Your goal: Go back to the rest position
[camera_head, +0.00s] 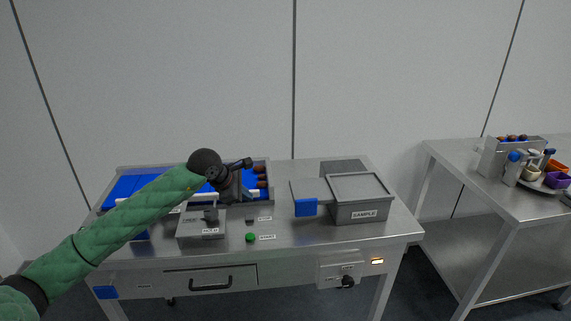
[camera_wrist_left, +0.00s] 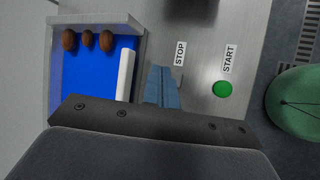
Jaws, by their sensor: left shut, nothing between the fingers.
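My left arm, in a green sleeve, reaches in from the left over the bench. Its black gripper (camera_head: 234,190) is above the bench, near the right part of the blue-lined tray (camera_head: 269,192). In the left wrist view the two bluish fingers (camera_wrist_left: 161,86) are together with nothing between them. They appear over the bench beside the STOP label (camera_wrist_left: 180,53), with the green button (camera_wrist_left: 223,89) to their right. My right gripper is not in view.
Brown dates (camera_head: 262,170) lie at the tray's right end. A grey SAMPLE box (camera_head: 362,213) stands on the right. A small grey box (camera_head: 202,230) stands in front of the tray. A second table (camera_head: 465,165) holds a rack and cups. The bench's front middle is mostly clear.

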